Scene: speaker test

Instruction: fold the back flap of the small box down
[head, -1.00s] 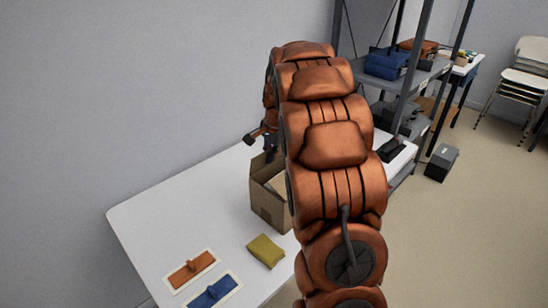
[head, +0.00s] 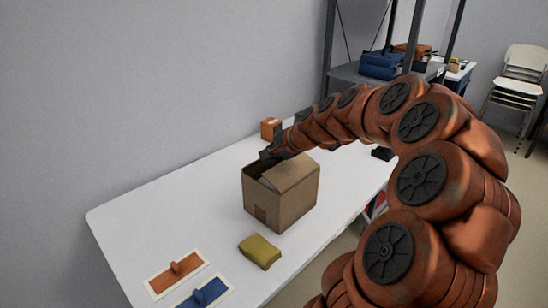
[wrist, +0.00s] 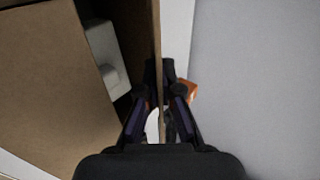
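The small cardboard box (head: 295,203) stands on the white table in the head view. One top panel (head: 290,172) lies across its right side, and its left side is open and dark. My gripper (head: 270,152) is at the box's far left top edge. In the wrist view the box (wrist: 55,75) fills the left, with a pale object (wrist: 106,55) inside. A thin upright cardboard edge (wrist: 157,35) runs down to my gripper (wrist: 160,75), whose fingers are close together around it. I cannot tell whether they press on it or whether it is the back flap or wall.
A small orange box (head: 271,128) stands behind, near the wall. The table's left part is clear. A grey shelf (head: 365,75) stands at the back right.

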